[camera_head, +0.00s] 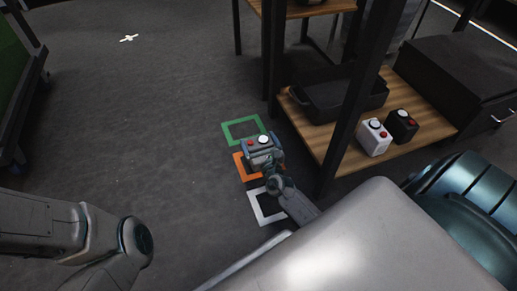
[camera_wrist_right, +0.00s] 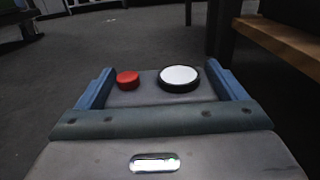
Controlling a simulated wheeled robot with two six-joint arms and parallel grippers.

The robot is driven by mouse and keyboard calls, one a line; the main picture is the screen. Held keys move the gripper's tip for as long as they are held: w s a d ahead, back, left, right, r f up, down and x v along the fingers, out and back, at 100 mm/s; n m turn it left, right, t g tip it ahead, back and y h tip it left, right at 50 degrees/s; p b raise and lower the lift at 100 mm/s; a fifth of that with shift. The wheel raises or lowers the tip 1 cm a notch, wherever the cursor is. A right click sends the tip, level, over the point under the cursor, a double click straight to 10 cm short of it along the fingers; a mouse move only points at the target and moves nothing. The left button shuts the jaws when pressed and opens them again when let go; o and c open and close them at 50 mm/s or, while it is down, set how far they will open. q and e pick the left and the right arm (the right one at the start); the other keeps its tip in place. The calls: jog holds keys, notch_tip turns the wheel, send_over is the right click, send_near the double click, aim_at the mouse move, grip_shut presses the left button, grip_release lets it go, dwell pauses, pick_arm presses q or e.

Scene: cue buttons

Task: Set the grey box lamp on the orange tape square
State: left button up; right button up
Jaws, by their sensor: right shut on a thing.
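The grey box lamp (camera_head: 257,149) has a red button and a round white lamp with a dark rim on top. It also shows between the blue fingers in the right wrist view (camera_wrist_right: 143,96). My right gripper (camera_head: 265,152) is shut on it, and the box looks about level. In the head view the box covers part of the orange tape square (camera_head: 239,166) on the floor. Whether it touches the floor or hangs above it, I cannot tell. My left arm shows at the lower left; its gripper is out of view.
A green tape square (camera_head: 228,134) lies beyond the orange one, and a white tape square (camera_head: 256,206) lies nearer me. A wooden shelf (camera_head: 430,118) at right holds a white button box (camera_head: 373,141), a black button box (camera_head: 402,127) and a black tray (camera_head: 330,103). Floor at left is clear.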

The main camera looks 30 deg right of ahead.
jog(key=shift+f+b, duration=1.35)
jog(key=shift+f, duration=0.4)
jog(key=shift+f, duration=0.2)
jog(key=o, duration=1.1)
jog(key=shift+c, duration=0.2)
jog(key=shift+r, duration=0.15)
jog(key=shift+s, duration=0.15)
jog(key=p+v, duration=0.1)
jog(key=v, duration=1)
jog(key=shift+s+p, duration=0.35)
